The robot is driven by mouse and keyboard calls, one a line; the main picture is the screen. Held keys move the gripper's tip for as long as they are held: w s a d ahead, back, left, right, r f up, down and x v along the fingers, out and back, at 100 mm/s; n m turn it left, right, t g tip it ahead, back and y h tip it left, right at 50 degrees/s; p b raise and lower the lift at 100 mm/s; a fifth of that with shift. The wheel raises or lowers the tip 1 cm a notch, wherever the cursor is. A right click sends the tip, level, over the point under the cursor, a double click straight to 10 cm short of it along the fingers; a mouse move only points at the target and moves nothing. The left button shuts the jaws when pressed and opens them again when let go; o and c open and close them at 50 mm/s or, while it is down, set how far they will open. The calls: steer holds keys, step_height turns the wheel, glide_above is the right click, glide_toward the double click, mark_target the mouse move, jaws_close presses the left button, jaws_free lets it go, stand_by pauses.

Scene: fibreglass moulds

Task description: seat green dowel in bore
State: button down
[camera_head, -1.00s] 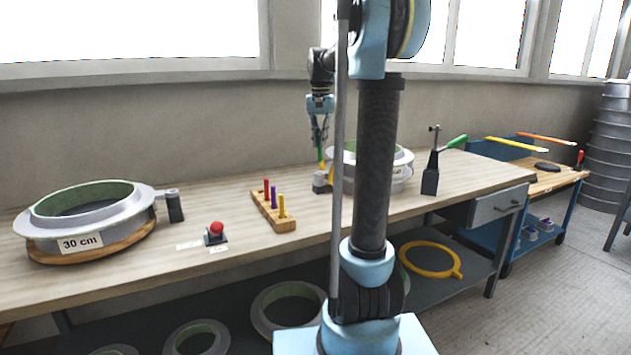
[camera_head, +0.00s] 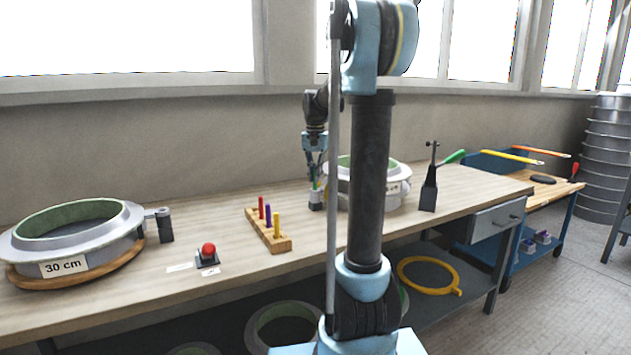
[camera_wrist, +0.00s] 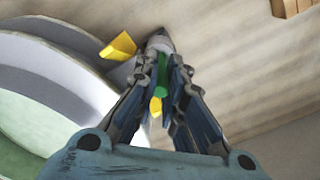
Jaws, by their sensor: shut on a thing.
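The green dowel (camera_wrist: 161,76) shows between the fingers of my gripper (camera_wrist: 168,85) in the wrist view, with a yellow piece (camera_wrist: 155,106) at its near end. Its far end points at a small grey block (camera_wrist: 158,42) and meets it in the picture. The bore is hidden, so I cannot tell how deep the dowel sits. In the head view my gripper (camera_head: 316,172) points down just above the grey block (camera_head: 316,200) on the bench, left of a round grey mould (camera_head: 397,190). A yellow tab (camera_wrist: 119,46) stands beside the block.
A wooden rack (camera_head: 270,236) holds red, purple and yellow pegs. A red button (camera_head: 208,250) and a mould marked 30 cm (camera_head: 100,258) are at left. A dark stand with a green handle (camera_head: 428,190) is at right. The bench between rack and block is clear.

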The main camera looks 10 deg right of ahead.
steer(key=shift+f, duration=0.75)
steer(key=c, duration=1.7)
jaws_free()
steer(key=shift+f, duration=0.1)
step_height(320, 180, up, 12)
steer(key=shift+r, duration=0.15)
